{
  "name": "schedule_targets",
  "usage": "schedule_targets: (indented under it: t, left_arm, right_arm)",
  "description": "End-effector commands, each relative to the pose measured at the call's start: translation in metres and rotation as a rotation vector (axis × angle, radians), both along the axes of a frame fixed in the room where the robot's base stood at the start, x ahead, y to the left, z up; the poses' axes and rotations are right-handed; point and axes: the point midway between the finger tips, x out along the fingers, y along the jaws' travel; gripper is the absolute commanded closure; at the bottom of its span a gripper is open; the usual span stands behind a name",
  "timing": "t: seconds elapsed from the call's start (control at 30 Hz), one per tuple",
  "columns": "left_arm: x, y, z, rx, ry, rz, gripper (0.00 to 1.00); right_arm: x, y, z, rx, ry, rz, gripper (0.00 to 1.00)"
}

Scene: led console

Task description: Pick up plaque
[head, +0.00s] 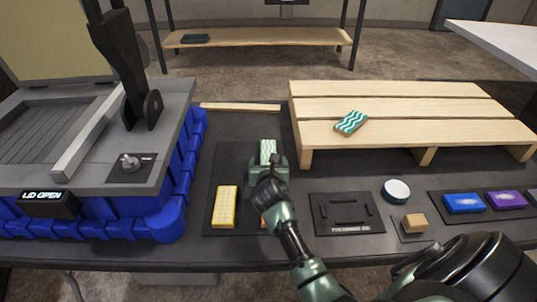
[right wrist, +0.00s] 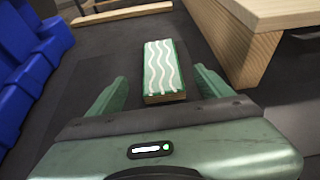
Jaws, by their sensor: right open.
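A green plaque with white wavy lines (head: 268,147) lies on the dark mat, just beyond my right gripper (head: 269,163). In the right wrist view the plaque (right wrist: 162,66) lies ahead between the two spread green fingers, with its long side pointing away from me. The right gripper is open and empty. A second plaque, teal with white waves (head: 350,122), lies slanted on the wooden pallet. A yellow plaque (head: 225,207) lies on the mat left of my right arm. An orange piece is mostly hidden under that arm. My left gripper is not in view.
The wooden pallet (head: 400,108) stands close right of the green plaque. A blue-edged console (head: 172,215) reading "LID OPEN" stands left. A dark frame (head: 346,212), a round white-topped piece (head: 396,190), a small wooden block (head: 414,223), and blue (head: 463,203) and purple (head: 506,199) pieces lie right.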

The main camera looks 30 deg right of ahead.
Motion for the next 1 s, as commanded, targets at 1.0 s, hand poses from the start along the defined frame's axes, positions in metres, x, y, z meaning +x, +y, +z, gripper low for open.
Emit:
schedule_targets:
  t: [1.0]
  left_arm:
    - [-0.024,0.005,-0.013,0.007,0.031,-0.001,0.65]
  right_arm:
    - [0.057,-0.039,-0.023,0.003,0.0,-0.002,0.56]
